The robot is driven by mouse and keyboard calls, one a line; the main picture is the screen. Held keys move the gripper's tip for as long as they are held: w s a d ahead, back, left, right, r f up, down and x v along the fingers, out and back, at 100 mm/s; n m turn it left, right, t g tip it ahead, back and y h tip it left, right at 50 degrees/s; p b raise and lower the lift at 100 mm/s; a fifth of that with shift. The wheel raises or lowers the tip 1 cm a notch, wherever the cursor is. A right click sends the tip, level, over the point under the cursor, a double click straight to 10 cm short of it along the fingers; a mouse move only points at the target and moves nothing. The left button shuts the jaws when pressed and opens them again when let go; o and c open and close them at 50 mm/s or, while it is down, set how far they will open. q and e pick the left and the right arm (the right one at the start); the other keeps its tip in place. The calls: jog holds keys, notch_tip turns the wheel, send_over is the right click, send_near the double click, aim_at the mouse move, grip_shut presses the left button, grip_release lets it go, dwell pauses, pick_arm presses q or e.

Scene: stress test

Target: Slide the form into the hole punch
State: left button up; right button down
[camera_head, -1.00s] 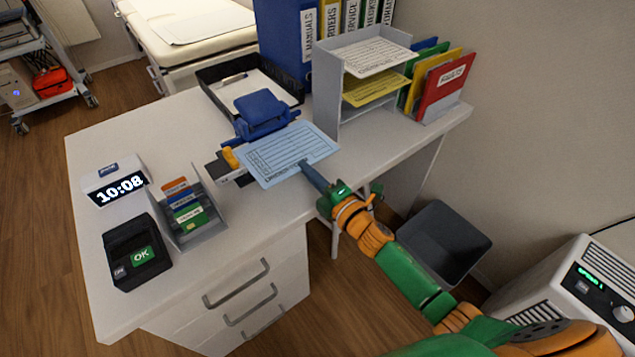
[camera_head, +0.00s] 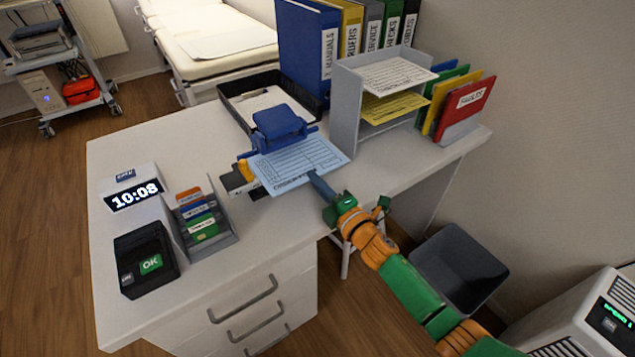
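The form (camera_head: 300,165) is a light blue printed sheet, held roughly flat above the desk. My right gripper (camera_head: 318,185) is shut on its near right edge, with the arm coming from the lower right. The blue hole punch (camera_head: 279,126) stands on the desk just behind the form. The form's far edge meets the front of the punch in the picture; I cannot tell whether it is inside the slot. My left gripper is not in view.
A grey and orange device (camera_head: 240,178) is partly covered by the form's left side. A black tray (camera_head: 236,104) lies behind the punch. A grey paper rack (camera_head: 345,105) stands to the right. A card holder (camera_head: 205,228), clock (camera_head: 133,190) and terminal (camera_head: 146,258) stand at left.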

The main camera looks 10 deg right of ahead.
jog(key=shift+w+a, duration=0.2)
jog(key=shift+w, duration=0.15)
jog(key=c, duration=1)
grip_release()
jog(key=v, duration=0.7)
jog(key=shift+s+r, duration=0.1)
